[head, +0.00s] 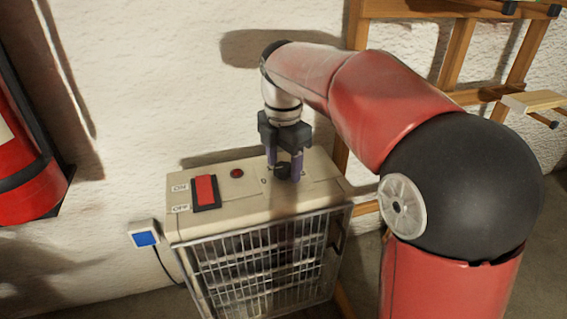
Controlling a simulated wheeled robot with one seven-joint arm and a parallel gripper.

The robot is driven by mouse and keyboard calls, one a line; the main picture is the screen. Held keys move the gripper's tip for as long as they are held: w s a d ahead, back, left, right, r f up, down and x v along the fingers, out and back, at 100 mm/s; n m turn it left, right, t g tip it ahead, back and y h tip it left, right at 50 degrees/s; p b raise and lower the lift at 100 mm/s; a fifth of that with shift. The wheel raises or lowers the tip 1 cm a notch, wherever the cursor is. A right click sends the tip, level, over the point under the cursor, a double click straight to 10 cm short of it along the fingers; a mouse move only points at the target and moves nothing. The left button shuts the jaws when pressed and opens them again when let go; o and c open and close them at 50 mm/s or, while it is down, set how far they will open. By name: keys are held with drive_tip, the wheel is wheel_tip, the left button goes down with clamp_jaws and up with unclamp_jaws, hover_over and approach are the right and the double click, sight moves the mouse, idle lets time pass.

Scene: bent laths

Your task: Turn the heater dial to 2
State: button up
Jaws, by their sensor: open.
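The heater (190,228) is a beige box with a wire grille front, standing by the wall. Its dial (283,172) is a small black knob on the right half of the top. My gripper (285,168) points down over the dial with its purple fingers apart, one on each side of the knob. I cannot tell whether they touch it. A "0" mark shows to the left of the dial; the other numbers and the dial's pointer are hidden or too small to read.
Left on the heater top are a red rocker switch (206,190) with ON and OFF labels and a round red lamp (237,173). A blue-and-white box (145,238) with a cord is beside the heater. A red cylinder (22,165) is far left, a wooden rack (457,48) right.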

drive_tip(key=c, duration=1)
